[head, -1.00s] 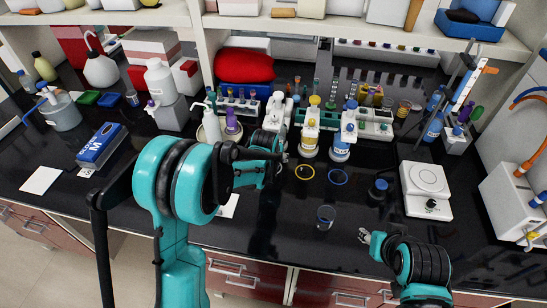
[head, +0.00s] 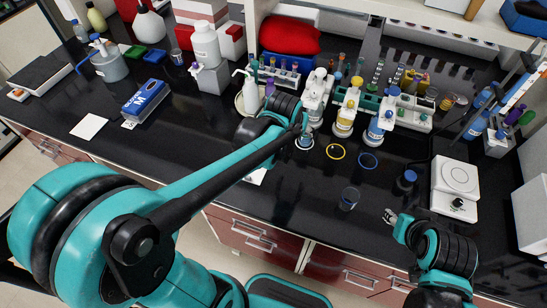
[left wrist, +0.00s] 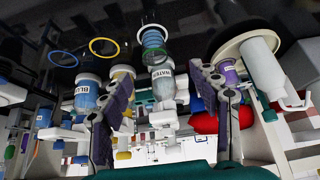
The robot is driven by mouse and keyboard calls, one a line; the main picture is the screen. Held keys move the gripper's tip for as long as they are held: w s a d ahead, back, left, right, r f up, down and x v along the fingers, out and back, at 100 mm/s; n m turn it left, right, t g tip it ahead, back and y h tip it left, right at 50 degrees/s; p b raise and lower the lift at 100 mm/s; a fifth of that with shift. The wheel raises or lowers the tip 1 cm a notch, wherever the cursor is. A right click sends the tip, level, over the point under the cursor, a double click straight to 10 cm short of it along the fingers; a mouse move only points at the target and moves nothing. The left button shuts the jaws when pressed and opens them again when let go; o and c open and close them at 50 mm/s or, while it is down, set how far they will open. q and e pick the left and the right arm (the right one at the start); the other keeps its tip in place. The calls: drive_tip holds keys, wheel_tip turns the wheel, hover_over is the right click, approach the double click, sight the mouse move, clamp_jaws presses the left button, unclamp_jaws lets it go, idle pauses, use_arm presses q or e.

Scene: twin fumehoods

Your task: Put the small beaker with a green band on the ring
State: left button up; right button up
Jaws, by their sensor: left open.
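A small clear beaker holding pale blue liquid stands upright in front of the WATER bottle; it shows in the left wrist view (left wrist: 153,41), inverted there, and partly hidden in the head view (head: 305,143). A green band seems to run around its rim end. A whitish ring (left wrist: 147,27) shows at its base. A yellow ring (head: 335,151) and a blue ring (head: 368,160) lie empty beside it. My left gripper (head: 302,127) is open above and close to this beaker, apparently not touching it. My right gripper (head: 390,217) is low at the front, its fingers too small to judge.
Another clear beaker (head: 349,199) stands nearer the front edge; its band colour is unclear. The WATER (left wrist: 163,84), yellow (head: 346,112) and blue (head: 378,126) bottles stand close behind the rings. A dark-capped bottle (head: 405,182) and a white scale (head: 455,188) are at right.

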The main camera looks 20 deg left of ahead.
use_arm(q)
drive_tip(key=s+a+r, duration=0.1)
drive_tip(key=s, duration=0.8)
drive_tip(key=s+a, duration=0.2)
drive_tip(key=s, duration=0.8)
drive_tip(key=shift+s+r+t, duration=0.25)
drive_tip(key=shift+r+t, duration=0.05)
drive_tip(key=shift+r, duration=0.1)
wheel_tip(320, 180, down, 5)
drive_tip(key=b, duration=0.5)
